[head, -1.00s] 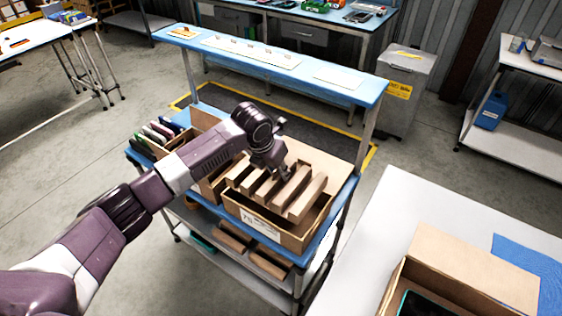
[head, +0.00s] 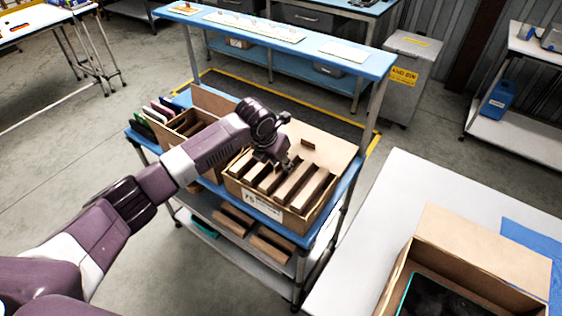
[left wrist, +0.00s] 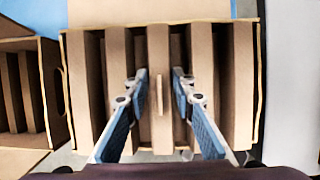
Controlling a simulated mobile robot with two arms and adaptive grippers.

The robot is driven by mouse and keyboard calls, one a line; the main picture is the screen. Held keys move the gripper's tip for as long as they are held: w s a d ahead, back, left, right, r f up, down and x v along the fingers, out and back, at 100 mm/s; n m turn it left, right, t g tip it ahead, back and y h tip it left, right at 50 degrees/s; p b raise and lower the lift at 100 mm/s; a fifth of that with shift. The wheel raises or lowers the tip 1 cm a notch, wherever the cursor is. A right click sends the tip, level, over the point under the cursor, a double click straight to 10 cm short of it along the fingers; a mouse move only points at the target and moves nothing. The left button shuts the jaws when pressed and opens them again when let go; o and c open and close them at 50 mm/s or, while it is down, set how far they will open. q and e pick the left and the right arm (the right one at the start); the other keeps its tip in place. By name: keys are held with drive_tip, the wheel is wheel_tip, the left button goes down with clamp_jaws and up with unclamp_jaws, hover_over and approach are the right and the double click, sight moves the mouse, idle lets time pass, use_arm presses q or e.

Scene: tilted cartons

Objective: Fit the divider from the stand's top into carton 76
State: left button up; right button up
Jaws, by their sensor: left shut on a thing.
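Carton 76 (head: 262,207), an open brown box with a white label, rests tilted on the blue-topped stand (head: 150,151). My left gripper (head: 286,163) is over its middle, shut on the cardboard divider (head: 306,188), a set of parallel upright slats. The divider sits down inside the carton, its slat tops near the rim. In the left wrist view my left gripper (left wrist: 159,75) has one finger on each side of the divider's middle part (left wrist: 158,50), and the carton rim (left wrist: 257,90) surrounds the slats. Whether the divider touches the carton floor is hidden. My right gripper is out of view.
Another carton (head: 215,100) stands left of carton 76, with several coloured flat items beside it. More brown pieces lie on the stand's lower shelf (head: 230,255). A white table (head: 395,190) with an open box (head: 480,250) is at the right.

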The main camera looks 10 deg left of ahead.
use_arm(q)
wheel_tip(320, 180, down, 2)
drive_tip(key=shift+f+b, duration=0.1)
drive_tip(key=shift+b, duration=0.35)
drive_tip(key=shift+f+b, duration=0.85)
drive_tip(key=shift+f, duration=0.55)
drive_tip(key=shift+f+b, duration=0.55)
drive_tip(key=shift+f, duration=0.45)
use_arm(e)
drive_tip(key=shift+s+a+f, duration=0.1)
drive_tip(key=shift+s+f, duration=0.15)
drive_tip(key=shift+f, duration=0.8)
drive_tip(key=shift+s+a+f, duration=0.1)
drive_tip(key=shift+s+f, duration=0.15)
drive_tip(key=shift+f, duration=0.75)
use_arm(q)
drive_tip(key=shift+f, duration=0.1)
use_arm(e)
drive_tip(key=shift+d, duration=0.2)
use_arm(q)
drive_tip(key=o, duration=1.1)
